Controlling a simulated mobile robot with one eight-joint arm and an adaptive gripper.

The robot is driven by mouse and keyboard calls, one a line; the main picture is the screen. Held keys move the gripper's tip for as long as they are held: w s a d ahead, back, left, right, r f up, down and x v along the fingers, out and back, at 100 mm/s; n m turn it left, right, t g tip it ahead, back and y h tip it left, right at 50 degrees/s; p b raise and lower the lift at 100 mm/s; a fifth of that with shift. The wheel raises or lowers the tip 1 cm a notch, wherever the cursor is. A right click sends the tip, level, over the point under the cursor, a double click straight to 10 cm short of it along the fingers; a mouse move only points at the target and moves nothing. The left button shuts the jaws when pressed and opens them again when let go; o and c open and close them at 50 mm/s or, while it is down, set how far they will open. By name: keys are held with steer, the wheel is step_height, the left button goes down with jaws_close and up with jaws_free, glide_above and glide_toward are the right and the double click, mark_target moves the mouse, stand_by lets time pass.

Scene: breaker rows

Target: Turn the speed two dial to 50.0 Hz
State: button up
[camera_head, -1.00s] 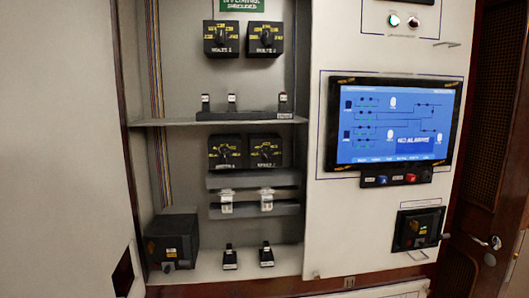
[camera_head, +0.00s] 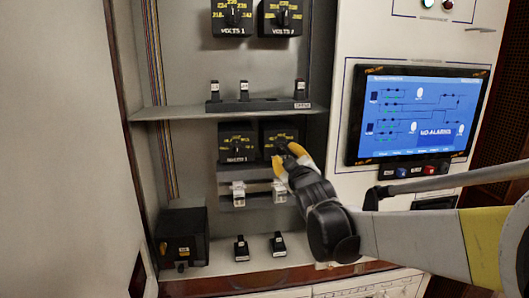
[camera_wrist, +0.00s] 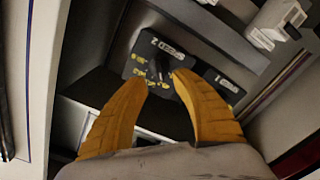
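The speed two dial (camera_head: 282,133) is a black box with yellow scale marks, on the right of the pair below the middle shelf. In the wrist view its SPEED 2 face (camera_wrist: 165,46) appears upside down. Its dark knob (camera_wrist: 154,72) lies between and just beyond my yellow fingertips. My gripper (camera_wrist: 160,81) is open, with a gap between its fingers; I cannot tell whether either touches the knob. In the head view my gripper (camera_head: 286,158) covers the dial's lower part. The knob's pointer reading is not legible.
The speed one dial (camera_head: 238,143) sits close on the left. White-handled switches (camera_head: 239,192) are below. The shelf (camera_head: 180,113) runs above the dials. The panel with the lit screen (camera_head: 420,115) stands to the right, with my arm in front of its lower part.

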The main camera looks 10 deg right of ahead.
mark_target(283, 148)
steer(key=w, duration=0.5)
steer(key=shift+c, duration=0.5)
jaws_close()
steer(key=shift+s+r, duration=0.1)
steer(key=m, duration=0.3)
steer(key=shift+m, duration=0.3)
steer(key=shift+d+r+m+p, duration=0.15)
steer(key=shift+m+p, duration=0.15)
steer(key=shift+m, duration=1.7)
